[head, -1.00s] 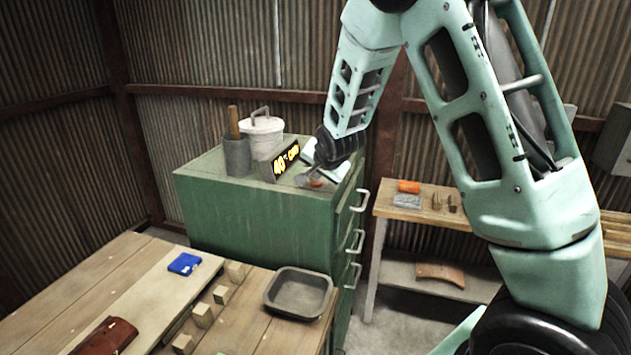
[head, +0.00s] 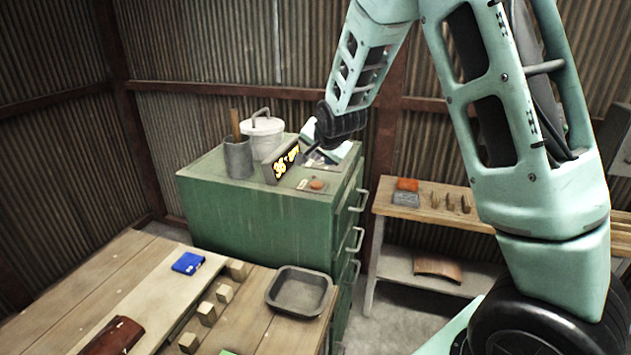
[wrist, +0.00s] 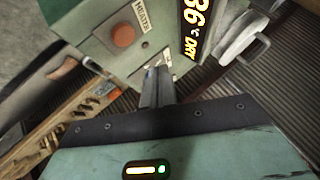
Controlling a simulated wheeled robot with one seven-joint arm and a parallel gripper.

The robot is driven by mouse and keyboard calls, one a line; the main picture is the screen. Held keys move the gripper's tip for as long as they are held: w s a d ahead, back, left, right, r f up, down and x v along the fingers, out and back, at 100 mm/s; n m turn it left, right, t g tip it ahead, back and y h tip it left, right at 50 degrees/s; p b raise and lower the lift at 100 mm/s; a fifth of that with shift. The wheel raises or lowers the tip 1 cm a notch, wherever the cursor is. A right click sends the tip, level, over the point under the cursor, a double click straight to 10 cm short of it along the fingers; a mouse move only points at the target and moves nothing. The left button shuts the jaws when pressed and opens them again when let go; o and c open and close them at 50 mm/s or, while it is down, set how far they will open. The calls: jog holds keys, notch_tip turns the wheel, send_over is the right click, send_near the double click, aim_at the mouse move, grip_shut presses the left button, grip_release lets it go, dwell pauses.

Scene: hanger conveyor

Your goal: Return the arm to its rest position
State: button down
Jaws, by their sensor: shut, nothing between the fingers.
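My gripper (wrist: 157,72) is shut and empty, its fingers together in the wrist view. In the head view its tip is partly hidden behind the small display and shows over the right part of the green cabinet's top (head: 250,220). A round orange-red button (head: 317,184) sits on the cabinet top, with a label next to it; the button also shows in the wrist view (wrist: 123,36). The gripper is close to the button but apart from it in the picture. The display (head: 284,164) shows yellow characters reading about 36 °C.
A grey cup (head: 238,158) and a white lidded pot (head: 262,137) stand on the cabinet. A wooden table (head: 90,270) in front holds a blue item (head: 188,262), several wooden blocks and a grey tray (head: 299,291). A bench (head: 460,220) with small tools stands right.

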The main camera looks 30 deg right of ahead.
dwell(0.3)
jog(key=s+a+f+n+g+y+b, duration=0.2)
jog(key=s+a+n, duration=0.2)
jog(key=s+a, duration=0.5)
jog(key=s+a+f+n+g+y+b, duration=0.25)
jog(key=s+a+n, duration=0.25)
jog(key=a, duration=0.7)
jog(key=s+a+f+n+g+b, duration=0.1)
jog(key=s+a+n, duration=0.1)
jog(key=s, duration=0.6)
jog(key=s+a+f+n+g+h+b, duration=0.1)
jog(key=s+a+n+g, duration=0.1)
jog(key=s+n, duration=0.3)
jog(key=s+a+f+n+g+b, duration=0.1)
jog(key=s+a+f+n, duration=0.1)
jog(key=s, duration=0.9)
jog(key=shift+s+a+n, duration=0.15)
jog(key=shift+a+n, duration=0.55)
jog(key=shift+n, duration=0.3)
